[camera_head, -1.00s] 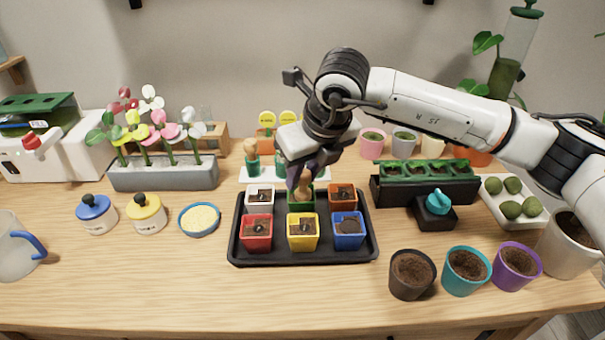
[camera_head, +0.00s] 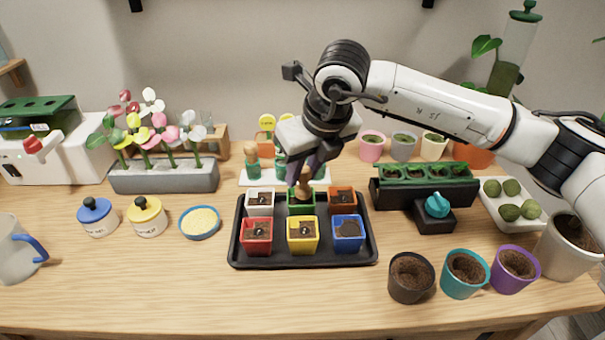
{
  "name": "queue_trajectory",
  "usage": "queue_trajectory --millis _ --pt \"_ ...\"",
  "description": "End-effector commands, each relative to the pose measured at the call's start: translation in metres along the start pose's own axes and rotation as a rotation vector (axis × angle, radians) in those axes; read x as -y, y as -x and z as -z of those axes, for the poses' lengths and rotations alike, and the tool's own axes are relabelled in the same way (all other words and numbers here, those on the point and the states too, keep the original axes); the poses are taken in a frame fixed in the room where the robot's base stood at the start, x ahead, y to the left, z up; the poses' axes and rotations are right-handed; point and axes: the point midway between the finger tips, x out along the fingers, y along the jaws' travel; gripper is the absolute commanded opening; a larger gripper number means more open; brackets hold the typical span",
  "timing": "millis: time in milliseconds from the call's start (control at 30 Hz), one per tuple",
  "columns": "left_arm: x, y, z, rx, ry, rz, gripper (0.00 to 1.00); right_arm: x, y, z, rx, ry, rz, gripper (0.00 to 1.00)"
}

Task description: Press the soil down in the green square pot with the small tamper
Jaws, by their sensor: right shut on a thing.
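The green square pot (camera_head: 300,207) stands in the back row, middle, of the black tray (camera_head: 303,263). My right gripper (camera_head: 304,172) is above it, shut on the small wooden tamper (camera_head: 304,188). The tamper's lower end is at or just above the pot's opening; I cannot tell whether it touches the soil, which is largely hidden. My left gripper is not in view.
A white pot (camera_head: 261,200) and an orange pot (camera_head: 342,200) flank the green one. Red (camera_head: 257,245), yellow (camera_head: 303,245) and blue (camera_head: 348,243) pots stand in front. A white rack (camera_head: 258,179) with other wooden-handled tools is behind.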

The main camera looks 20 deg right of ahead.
Motion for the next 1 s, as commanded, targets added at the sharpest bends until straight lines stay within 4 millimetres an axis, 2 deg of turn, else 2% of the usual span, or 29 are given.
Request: queue_trajectory --millis 567,1000 --pt "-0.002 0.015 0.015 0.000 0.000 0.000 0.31 0.000 0.046 -0.020 0.004 0.000 0.000 0.01" --pt "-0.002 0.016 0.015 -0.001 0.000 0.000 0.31 0.000 0.048 -0.021 0.005 0.000 0.000 0.01"
